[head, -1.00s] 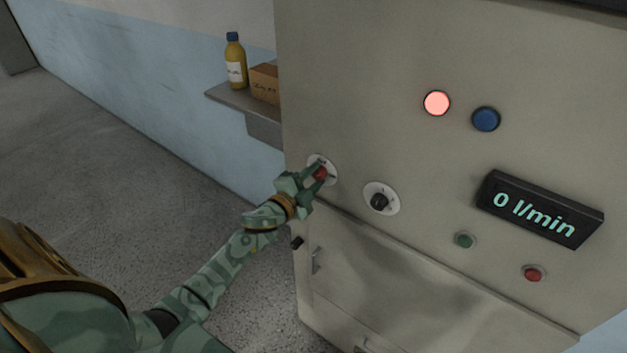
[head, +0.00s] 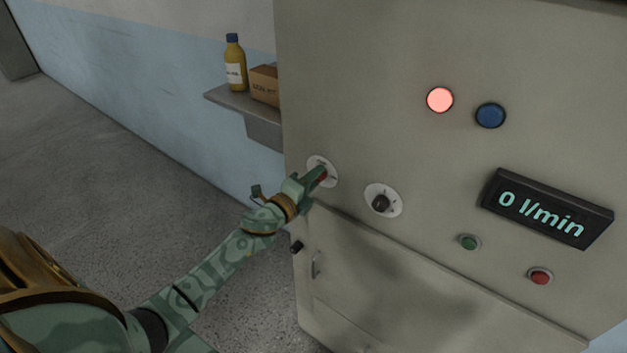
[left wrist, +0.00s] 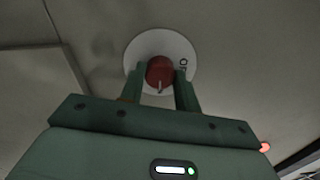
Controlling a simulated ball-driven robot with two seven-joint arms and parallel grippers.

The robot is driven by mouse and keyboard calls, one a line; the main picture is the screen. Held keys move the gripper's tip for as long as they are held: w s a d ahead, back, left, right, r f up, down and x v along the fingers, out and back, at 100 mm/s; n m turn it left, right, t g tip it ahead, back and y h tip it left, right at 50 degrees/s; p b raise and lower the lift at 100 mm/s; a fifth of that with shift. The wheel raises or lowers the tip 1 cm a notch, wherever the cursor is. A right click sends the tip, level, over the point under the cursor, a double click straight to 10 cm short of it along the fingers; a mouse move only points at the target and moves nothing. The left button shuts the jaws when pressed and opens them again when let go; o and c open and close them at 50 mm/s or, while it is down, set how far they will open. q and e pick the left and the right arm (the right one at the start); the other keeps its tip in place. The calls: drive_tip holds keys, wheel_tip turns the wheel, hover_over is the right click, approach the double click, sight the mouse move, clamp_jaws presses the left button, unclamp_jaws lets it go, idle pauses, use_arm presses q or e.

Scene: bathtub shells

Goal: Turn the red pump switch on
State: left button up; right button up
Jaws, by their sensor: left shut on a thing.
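The red pump switch (head: 322,178) is a round knob on a white dial plate on the left of the grey cabinet front. In the head view my left gripper (head: 318,176) covers much of it. In the left wrist view the red knob (left wrist: 159,70) sits between the fingers of my left gripper (left wrist: 160,84), which is shut on it. A pale pointer mark on the knob points toward the bottom of that view. Letters on the white plate (left wrist: 145,45) are partly hidden by the right finger. My right gripper is not in view.
A black knob (head: 381,203) on a white plate is close to the right. A lit pink-red lamp (head: 440,100), a blue lamp (head: 490,116), a display (head: 546,210) reading 0 l/min, and green (head: 469,242) and red (head: 540,277) buttons are further right. A shelf (head: 230,97) holds a bottle and box.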

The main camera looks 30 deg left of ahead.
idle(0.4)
use_arm(q)
drive_tip(key=o, duration=1)
drive_tip(key=s, duration=0.5)
drive_tip(key=s+b, duration=0.1)
drive_tip(key=s, duration=0.5)
drive_tip(key=s+a+b, duration=0.1)
drive_tip(key=s, duration=0.4)
drive_tip(key=shift+s+a, duration=0.1)
drive_tip(key=shift+s, duration=0.05)
